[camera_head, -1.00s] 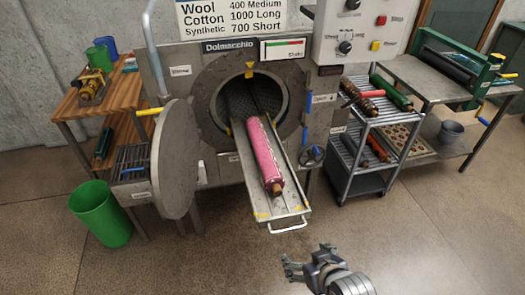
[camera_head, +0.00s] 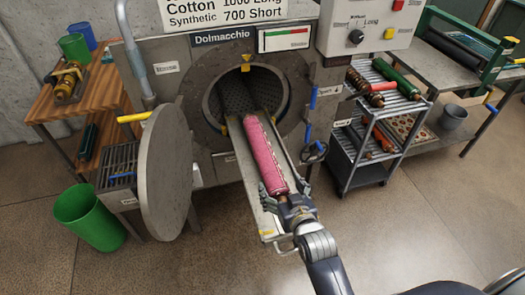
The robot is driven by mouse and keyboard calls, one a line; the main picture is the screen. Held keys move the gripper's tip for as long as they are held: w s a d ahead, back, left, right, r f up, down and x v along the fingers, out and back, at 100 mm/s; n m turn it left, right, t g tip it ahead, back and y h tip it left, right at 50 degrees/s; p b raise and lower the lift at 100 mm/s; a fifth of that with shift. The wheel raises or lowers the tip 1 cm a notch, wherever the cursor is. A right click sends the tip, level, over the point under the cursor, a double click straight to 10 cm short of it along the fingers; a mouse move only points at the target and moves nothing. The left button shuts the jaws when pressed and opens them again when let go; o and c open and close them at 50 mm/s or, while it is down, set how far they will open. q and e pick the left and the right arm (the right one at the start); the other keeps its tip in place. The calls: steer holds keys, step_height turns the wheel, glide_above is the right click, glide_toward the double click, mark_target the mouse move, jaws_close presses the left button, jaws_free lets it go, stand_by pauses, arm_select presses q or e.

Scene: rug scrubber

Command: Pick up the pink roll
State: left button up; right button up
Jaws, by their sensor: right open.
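The pink roll (camera_head: 263,155) lies lengthwise on a pulled-out metal tray (camera_head: 254,206) that reaches out of the machine's round drum opening. Its far end is at the opening and its near end points toward me. My right gripper (camera_head: 284,195) is open at the near end of the roll, with its fingers to either side of that end. Whether the fingers touch the roll is unclear. The gripper hides the roll's near tip and part of the tray's front. My left gripper is not in view.
The machine's round door (camera_head: 164,172) stands open at the left. A green bin (camera_head: 88,217) is on the floor beside a wooden table (camera_head: 50,97). A rack (camera_head: 372,147) with several rolls stands at the right. Open floor lies in front.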

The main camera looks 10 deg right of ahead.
mark_target(276, 178)
steer(key=x, duration=0.2)
steer(key=shift+w+f, duration=0.15)
steer(key=shift+w, duration=0.15)
steer(key=p+x, duration=0.1)
steer(key=x, duration=0.4)
steer(key=shift+d, duration=0.1)
steer(key=shift+w+f, duration=0.15)
steer(key=shift+w, duration=0.1)
steer(key=shift+c, duration=0.2)
steer(key=shift+s, duration=0.1)
steer(key=c, duration=1.4)
steer(key=shift+r, duration=0.25)
steer(key=shift+c, duration=1.3)
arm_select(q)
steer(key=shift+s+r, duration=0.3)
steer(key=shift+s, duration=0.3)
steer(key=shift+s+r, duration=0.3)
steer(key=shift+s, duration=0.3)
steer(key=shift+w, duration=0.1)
